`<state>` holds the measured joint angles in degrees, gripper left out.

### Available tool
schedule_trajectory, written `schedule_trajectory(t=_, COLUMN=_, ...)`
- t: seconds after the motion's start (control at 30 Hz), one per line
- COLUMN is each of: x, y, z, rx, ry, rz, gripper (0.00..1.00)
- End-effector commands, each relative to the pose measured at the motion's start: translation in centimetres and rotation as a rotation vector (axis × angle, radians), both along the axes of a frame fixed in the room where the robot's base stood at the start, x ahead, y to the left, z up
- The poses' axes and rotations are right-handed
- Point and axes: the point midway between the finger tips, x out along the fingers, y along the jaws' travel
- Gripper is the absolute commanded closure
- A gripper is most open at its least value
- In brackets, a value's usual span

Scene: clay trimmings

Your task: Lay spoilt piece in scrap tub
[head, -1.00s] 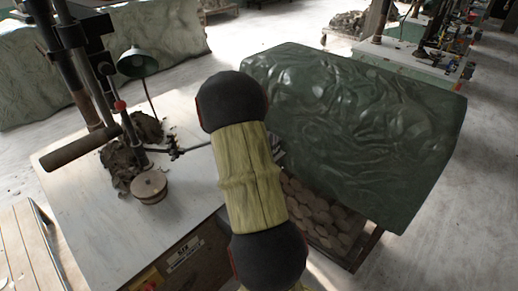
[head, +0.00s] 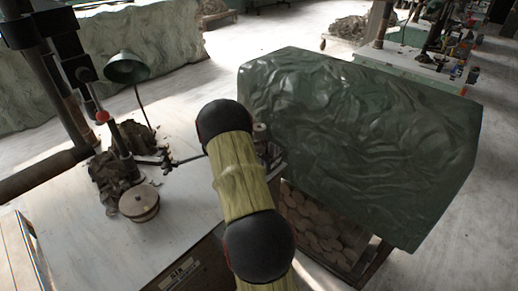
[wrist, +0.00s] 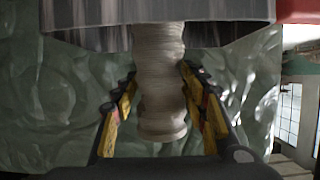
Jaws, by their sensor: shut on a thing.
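The spoilt piece (wrist: 162,60) is a pale grey-brown, ridged clay form with a flared foot, upright in the wrist view. My gripper (wrist: 158,95) has its yellow-padded fingers shut on it, one on each side. In the head view my arm hides most of the gripper; a small greyish spool-like form (head: 262,131) shows just right of the arm, and I cannot tell whether it is the held piece. I cannot make out the scrap tub for certain. A broad grey streaked body (wrist: 155,12) crosses the top of the wrist view, right above or behind the piece.
The white worktable (head: 185,222) carries a heap of clay trimmings (head: 112,178), a round lidded pot (head: 139,203), a green lamp (head: 126,67) and a column with rods. A green-draped rack (head: 360,135) with brown lumps (head: 318,228) stands right of my arm.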

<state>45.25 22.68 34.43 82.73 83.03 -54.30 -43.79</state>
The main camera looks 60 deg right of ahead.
Motion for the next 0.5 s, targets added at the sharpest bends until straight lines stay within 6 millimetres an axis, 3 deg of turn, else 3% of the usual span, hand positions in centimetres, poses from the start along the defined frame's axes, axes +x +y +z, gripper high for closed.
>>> schedule_trajectory(t=0.3, x=0.0, y=-0.1, z=-4.2, rx=-0.003, ry=-0.002, rz=0.0, gripper=1.0)
schedule_trajectory(t=0.5, x=0.1, y=-0.1, z=-4.3, rx=-0.004, ry=-0.003, rz=0.001, gripper=1.0)
